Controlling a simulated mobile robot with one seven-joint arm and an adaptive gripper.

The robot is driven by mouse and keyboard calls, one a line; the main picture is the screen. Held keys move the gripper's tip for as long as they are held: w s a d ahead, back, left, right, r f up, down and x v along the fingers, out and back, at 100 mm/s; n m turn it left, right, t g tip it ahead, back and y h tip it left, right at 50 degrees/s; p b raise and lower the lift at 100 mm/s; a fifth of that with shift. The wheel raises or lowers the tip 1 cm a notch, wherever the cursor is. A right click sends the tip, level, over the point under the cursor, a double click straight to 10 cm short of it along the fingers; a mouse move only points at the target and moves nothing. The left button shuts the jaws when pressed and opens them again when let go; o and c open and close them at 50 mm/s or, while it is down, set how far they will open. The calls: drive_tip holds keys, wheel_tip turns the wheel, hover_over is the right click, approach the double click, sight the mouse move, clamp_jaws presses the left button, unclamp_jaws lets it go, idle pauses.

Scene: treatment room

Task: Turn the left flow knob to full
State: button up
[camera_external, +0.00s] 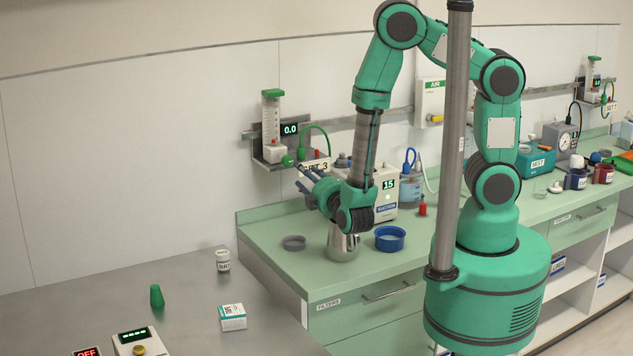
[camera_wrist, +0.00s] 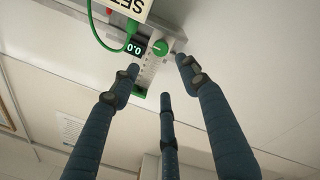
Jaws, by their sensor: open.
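The left flow unit (camera_external: 268,150) is on the wall rail at the left, with a clear tube (camera_external: 271,120) and a display (camera_external: 290,129) reading 0.0. Its green flow knob (camera_external: 288,160) is at the front, just beyond my fingertips. In the wrist view the knob (camera_wrist: 159,47) shows face-on with a pale mark across it, beside the display (camera_wrist: 134,48). My gripper (camera_external: 300,178) has three dark fingers spread open and empty. In the wrist view my gripper (camera_wrist: 158,72) points at the knob, with a fingertip to either side; whether any touches it I cannot tell.
A "SET 3" label (camera_external: 316,167) and a green hose (camera_external: 318,130) are close to the knob. Below stand a metal jug (camera_external: 342,246), a blue bowl (camera_external: 390,238) and a suction unit (camera_external: 386,207). A second flow unit (camera_external: 592,85) is at far right.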

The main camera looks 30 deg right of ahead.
sight(288, 161)
drive_tip(key=m+b, duration=0.3)
drive_tip(key=m, duration=0.1)
drive_tip(key=s+m+b, duration=0.1)
drive_tip(key=m+b, duration=0.2)
drive_tip(key=m, duration=0.1)
drive_tip(key=s+d+m+y+b, duration=0.1)
drive_tip(key=m+b, duration=0.1)
drive_tip(key=m, duration=0.3)
drive_tip(key=shift+r+g+b, duration=0.15)
drive_tip(key=shift+g+b, duration=0.25)
drive_tip(key=shift+w, duration=0.1)
drive_tip(key=shift+w+b, duration=1)
drive_tip(key=shift+w, duration=5.85)
drive_tip(key=shift+a, duration=0.1)
drive_tip(key=c, duration=1.1)
clamp_jaws()
